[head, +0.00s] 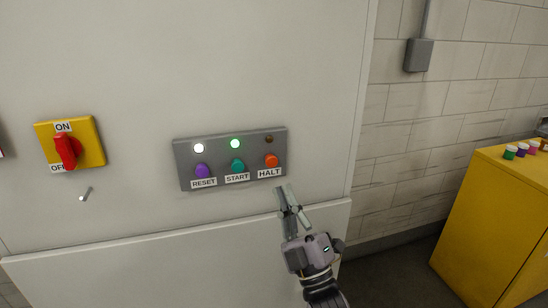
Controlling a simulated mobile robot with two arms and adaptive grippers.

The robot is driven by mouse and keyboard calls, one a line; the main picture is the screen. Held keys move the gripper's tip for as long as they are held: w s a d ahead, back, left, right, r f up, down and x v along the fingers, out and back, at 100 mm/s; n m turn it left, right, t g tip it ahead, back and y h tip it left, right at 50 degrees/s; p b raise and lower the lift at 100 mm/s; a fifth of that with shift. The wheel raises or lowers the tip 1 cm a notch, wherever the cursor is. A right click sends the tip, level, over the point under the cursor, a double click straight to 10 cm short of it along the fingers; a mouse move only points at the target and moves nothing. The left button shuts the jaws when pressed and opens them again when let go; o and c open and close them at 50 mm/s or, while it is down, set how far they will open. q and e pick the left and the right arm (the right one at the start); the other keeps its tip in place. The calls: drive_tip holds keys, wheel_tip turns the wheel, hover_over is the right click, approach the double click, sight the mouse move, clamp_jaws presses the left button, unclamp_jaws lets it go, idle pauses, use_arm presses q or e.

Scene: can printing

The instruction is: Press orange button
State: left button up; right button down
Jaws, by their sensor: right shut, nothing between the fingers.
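The orange button (271,161) is on the right side of a grey control panel (215,150), above a label reading HALT. The small lamp above it is dark. On the same panel are a teal START button (237,167) with a lit green lamp above it and a purple RESET button (202,171) with a lit white lamp. My right gripper (283,188) is shut and empty, its fingertips pointing up just below and right of the HALT label. I cannot tell whether the tips touch the panel. My left gripper is not in view.
A yellow switch plate (92,140) with a red ON/OFF knob (68,151) is on the white cabinet (200,60) at left. A small metal handle (85,194) sits below it. A yellow cabinet (490,215) with several small coloured jars stands at right.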

sight(271, 160)
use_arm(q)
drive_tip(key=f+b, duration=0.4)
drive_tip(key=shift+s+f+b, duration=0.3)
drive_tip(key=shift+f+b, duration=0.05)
use_arm(e)
drive_tip(key=w+a, duration=0.2)
drive_tip(key=w, duration=0.6)
drive_tip(key=shift+a, duration=0.35)
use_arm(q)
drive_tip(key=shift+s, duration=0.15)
use_arm(e)
drive_tip(key=shift+w, duration=0.1)
idle(0.4)
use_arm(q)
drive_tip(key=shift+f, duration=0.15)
use_arm(e)
drive_tip(key=shift+w, duration=0.1)
use_arm(q)
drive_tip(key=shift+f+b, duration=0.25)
drive_tip(key=shift+b, duration=0.1)
use_arm(e)
drive_tip(key=shift+w+a, duration=0.15)
drive_tip(key=shift+w, duration=0.15)
